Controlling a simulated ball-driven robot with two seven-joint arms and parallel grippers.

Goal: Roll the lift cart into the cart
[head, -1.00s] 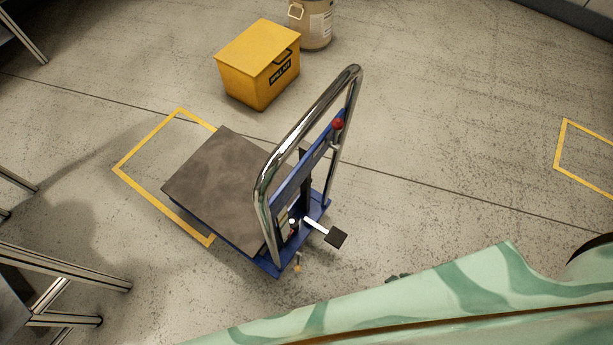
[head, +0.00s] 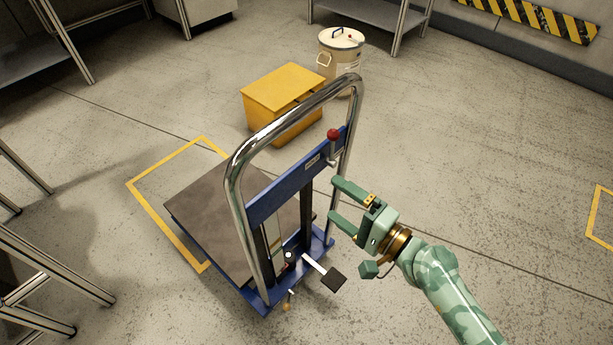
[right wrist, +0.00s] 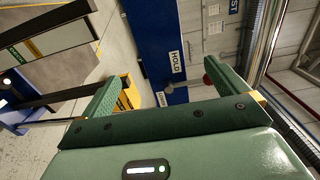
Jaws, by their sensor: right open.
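The lift cart has a grey platform (head: 215,215), a blue frame (head: 290,178) and a tall chrome push handle (head: 238,180). A red-knobbed lever (head: 333,135) and a black foot pedal (head: 333,281) are on its handle side. The platform partly overlaps a yellow floor outline (head: 150,215). My right gripper (head: 334,198) is open and empty, its fingertips close to the handle's right upright; I cannot tell if they touch. In the right wrist view the blue panel (right wrist: 160,45) shows between the fingers, and the chrome tube (right wrist: 268,40) lies outside the right finger. My left gripper is out of view.
A yellow box (head: 283,92) and a lidded beige drum (head: 341,55) stand behind the cart. Metal-legged tables stand at the left, and a grey table (head: 375,18) at the back. Another yellow outline (head: 600,220) is at the right edge. The floor right of the drum is clear.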

